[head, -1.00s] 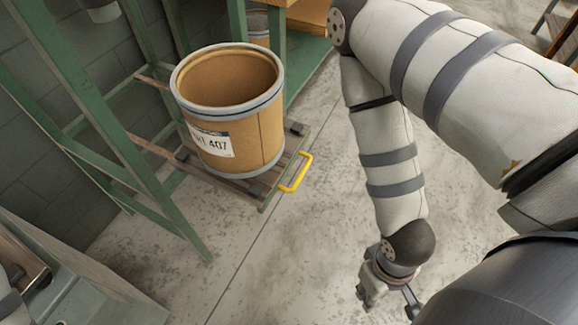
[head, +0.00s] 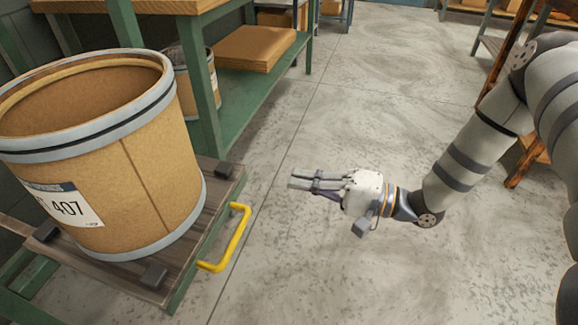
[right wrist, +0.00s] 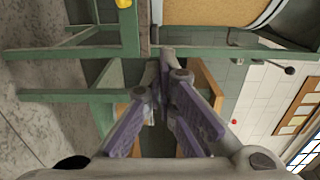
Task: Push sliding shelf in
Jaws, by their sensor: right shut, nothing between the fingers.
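The sliding shelf (head: 180,262) is a wooden-topped platform with a green edge at the left of the head view, sticking out from the green frame. A yellow handle (head: 238,238) is on its front edge. A large brown drum (head: 150,180) labelled 407 stands upright on the shelf. My right gripper (head: 292,180) is shut and empty, to the right of the handle and apart from it, fingers pointing left. In the right wrist view the handle (right wrist: 123,3) shows at the top edge, and the finger pads meet near the middle. My left gripper is not in view.
A green workbench (head: 255,75) with a cardboard box (head: 254,48) and a smaller drum (head: 190,90) on its lower shelf stands behind. A wooden rack (head: 500,110) is at the right. The concrete floor (head: 330,110) between them is clear.

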